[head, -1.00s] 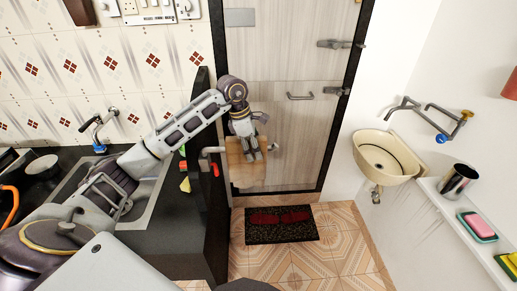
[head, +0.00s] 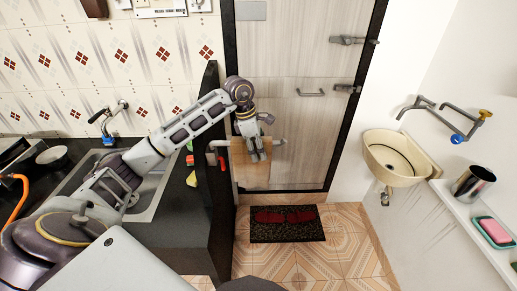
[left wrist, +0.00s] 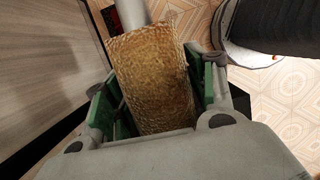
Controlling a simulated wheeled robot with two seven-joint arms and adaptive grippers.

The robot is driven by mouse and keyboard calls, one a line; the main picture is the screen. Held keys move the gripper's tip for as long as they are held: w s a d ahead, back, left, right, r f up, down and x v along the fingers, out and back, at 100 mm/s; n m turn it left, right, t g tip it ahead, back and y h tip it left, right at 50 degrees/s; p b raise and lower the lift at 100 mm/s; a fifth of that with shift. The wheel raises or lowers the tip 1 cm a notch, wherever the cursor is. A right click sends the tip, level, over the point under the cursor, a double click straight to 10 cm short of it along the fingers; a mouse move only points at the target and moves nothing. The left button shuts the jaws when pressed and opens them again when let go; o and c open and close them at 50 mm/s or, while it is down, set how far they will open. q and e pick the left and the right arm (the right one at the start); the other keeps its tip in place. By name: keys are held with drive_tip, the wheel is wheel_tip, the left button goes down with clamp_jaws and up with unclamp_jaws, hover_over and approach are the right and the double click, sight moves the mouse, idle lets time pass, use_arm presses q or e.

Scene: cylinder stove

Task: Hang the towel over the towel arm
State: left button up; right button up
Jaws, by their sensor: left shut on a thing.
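The tan-brown towel (head: 262,174) hangs below my left gripper (head: 256,156) in the head view, in front of the door. The pale towel arm (head: 220,144) is a horizontal bar sticking out right from the dark counter's side panel. Its end shows just right of the gripper. The towel overlaps the bar; I cannot tell whether it rests on it. In the left wrist view the towel (left wrist: 158,75) sits between the green-lined fingers of the left gripper, which is shut on it. A pale cylinder, probably the towel arm (left wrist: 131,12), shows beyond it. My right gripper is not in view.
The dark counter (head: 178,220) with a sink stands left, its raised side panel close to the gripper. A door (head: 300,120) is behind. A dark mat (head: 287,235) lies on the tiled floor. A cream washbasin (head: 395,157) and white shelf (head: 468,215) are right.

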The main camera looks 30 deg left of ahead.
use_arm(q)
drive_tip(key=o, duration=1.4)
drive_tip(key=shift+o, duration=0.2)
drive_tip(key=shift+r, duration=0.1)
drive_tip(key=shift+v, duration=5.95)
